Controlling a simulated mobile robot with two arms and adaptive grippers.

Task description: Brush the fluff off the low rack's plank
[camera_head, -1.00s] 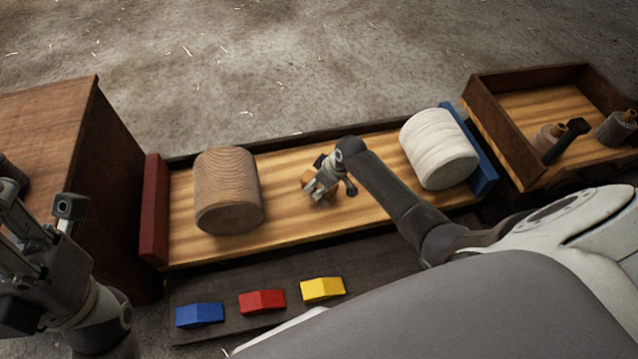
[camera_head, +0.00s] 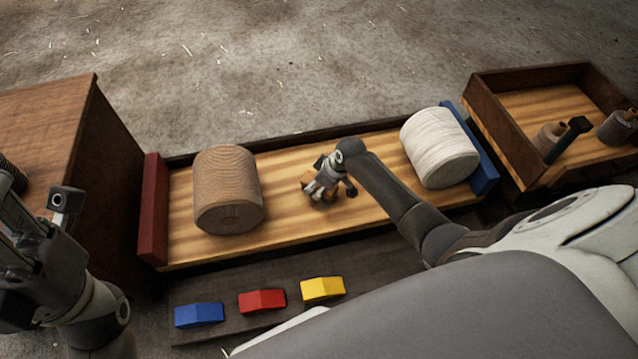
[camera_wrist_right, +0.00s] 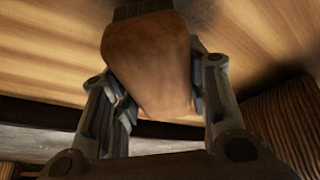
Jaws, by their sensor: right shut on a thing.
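The low rack's plank (camera_head: 290,216) is a long strip of striped light wood between a red end board and a blue end board. My right gripper (camera_head: 324,184) is over the middle of the plank, shut on a brush (camera_wrist_right: 150,62) with a brown wooden body. Its dark bristles (camera_wrist_right: 142,9) show at the top of the right wrist view, close to the plank. I cannot make out any fluff; the gripper and brush hide part of the plank. My left gripper (camera_head: 38,212) is at the left edge, its fingers apart and empty.
A tan rope coil (camera_head: 227,190) stands on the plank left of the brush, a white one (camera_head: 439,148) on the right. Blue, red and yellow blocks (camera_head: 262,301) lie on a dark board in front. A wooden tray (camera_head: 520,180) with spools stands at right, a brown cabinet (camera_head: 45,130) at left.

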